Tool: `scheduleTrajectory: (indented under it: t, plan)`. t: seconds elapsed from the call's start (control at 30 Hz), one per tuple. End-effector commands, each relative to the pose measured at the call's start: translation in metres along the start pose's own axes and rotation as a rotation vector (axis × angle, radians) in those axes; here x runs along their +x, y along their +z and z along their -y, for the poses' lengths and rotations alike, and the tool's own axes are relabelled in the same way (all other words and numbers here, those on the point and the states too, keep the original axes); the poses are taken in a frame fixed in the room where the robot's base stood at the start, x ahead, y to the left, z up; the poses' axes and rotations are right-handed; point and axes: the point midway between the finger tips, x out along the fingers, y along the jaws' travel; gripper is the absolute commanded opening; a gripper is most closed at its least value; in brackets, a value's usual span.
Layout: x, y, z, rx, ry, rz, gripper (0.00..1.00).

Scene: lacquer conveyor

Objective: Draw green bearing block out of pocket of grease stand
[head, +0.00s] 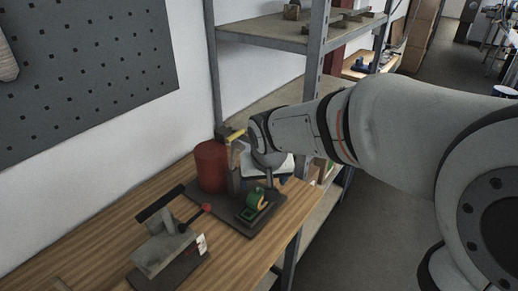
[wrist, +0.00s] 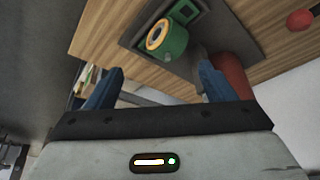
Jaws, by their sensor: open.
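The green bearing block (head: 252,205) sits on the dark grease stand (head: 231,221) on the wooden bench. In the wrist view the block (wrist: 174,45) shows a yellow ring around a dark bore, beyond my fingertips. The stand's dark plate (wrist: 213,52) lies around it; how deep the block sits in the pocket cannot be told. My gripper (wrist: 160,76) is open and empty, its two blue fingers apart, with the block ahead of the gap and not touched. In the head view my wrist hangs above the stand's back part and the fingers are hard to make out.
A red cylinder (head: 211,166) stands at the stand's back left, close to my gripper. A red-knobbed lever (head: 206,208) and a grey clamp-like device (head: 163,250) are at the front left. A metal shelf (head: 278,36) stands behind, and a pegboard (head: 90,70) hangs on the wall.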

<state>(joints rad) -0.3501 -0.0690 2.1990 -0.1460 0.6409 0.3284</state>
Motion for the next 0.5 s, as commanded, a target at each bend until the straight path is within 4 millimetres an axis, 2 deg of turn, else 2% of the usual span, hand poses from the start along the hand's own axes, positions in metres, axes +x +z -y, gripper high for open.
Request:
scheduleTrajectory:
  t: [0.1,0.5]
  plan:
    - [0.010,-0.006,0.008,-0.006,-0.004,-0.006,0.76]
    - [0.066,-0.006,0.007,-0.004,-0.003,-0.005,0.76]
